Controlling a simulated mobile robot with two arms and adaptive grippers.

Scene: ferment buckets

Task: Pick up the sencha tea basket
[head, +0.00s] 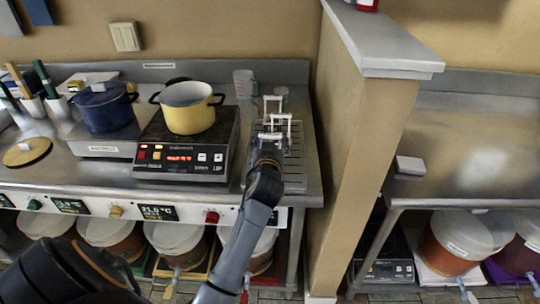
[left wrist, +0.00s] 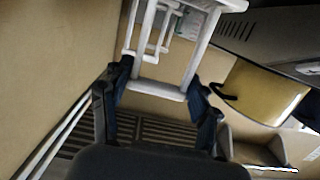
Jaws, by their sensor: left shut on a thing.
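A white open-frame thing, apparently the sencha tea basket (head: 281,117), is at the grated right end of the steel counter in the head view; no label on it is readable. My left gripper (head: 268,150) reaches it from the front. In the left wrist view the dark fingers of my left gripper (left wrist: 163,86) are on both ends of a white bar of the basket (left wrist: 158,91), shut on it. The basket's far part runs out of the top of that view. I cannot tell whether it touches the grating. My right gripper is not in view.
A yellow pot (head: 188,115) stands on a hot plate (head: 180,163) left of my gripper, with a dark blue pot (head: 104,113) further left. A measuring jug (head: 244,84) stands behind. A tan pillar (head: 355,150) rises close on the right.

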